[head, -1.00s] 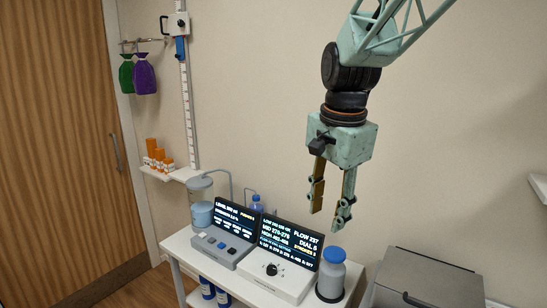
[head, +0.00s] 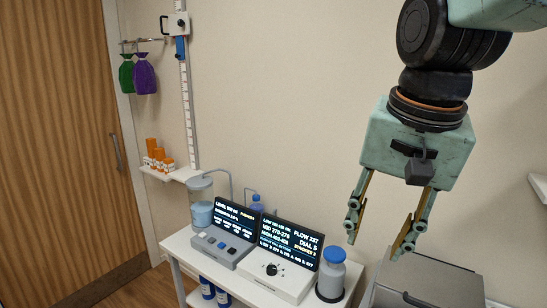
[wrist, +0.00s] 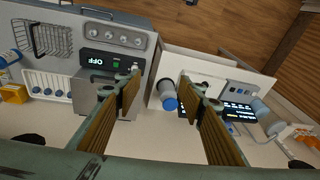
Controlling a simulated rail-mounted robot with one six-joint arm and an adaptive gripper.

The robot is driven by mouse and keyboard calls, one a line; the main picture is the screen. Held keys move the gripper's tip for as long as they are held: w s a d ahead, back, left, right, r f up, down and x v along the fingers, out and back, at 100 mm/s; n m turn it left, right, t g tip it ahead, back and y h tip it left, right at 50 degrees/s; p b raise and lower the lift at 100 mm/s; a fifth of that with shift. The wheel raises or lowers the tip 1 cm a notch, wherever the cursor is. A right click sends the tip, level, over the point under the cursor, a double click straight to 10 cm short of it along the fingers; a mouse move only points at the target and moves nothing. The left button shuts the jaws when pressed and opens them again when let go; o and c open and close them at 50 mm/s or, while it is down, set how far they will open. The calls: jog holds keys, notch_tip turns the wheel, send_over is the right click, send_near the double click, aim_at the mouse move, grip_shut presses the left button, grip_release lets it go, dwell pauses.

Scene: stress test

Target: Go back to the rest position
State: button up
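My gripper (head: 380,232) hangs in the air at the right of the head view, pointing down. Its two fingers are apart and nothing is between them. The grey lidded unit (head: 430,283) is below it in the picture. In the wrist view my gripper (wrist: 160,98) also shows its ribbed finger pads wide apart and empty. Between and beyond the fingers is a bottle with a blue cap (wrist: 170,104). No marker of the rest position shows.
A white cart (head: 183,240) carries two lit consoles, a left one (head: 228,245) and a right one (head: 275,280), and the blue-capped bottle (head: 332,273). Orange bottles (head: 158,160) stand on a wall shelf. The wrist view shows a wire rack (wrist: 42,38). The air by the wall is free.

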jog(key=s+d+f+n, duration=0.1)
jog(key=s+n, duration=0.1)
jog(key=s, duration=0.6)
jog(key=s+d+n+t, duration=0.1)
jog(key=s+d+n, duration=0.1)
jog(key=s, duration=0.6)
jog(key=shift+s+f+n, duration=0.35)
jog(key=shift+f+n, duration=0.05)
jog(key=shift+n, duration=0.4)
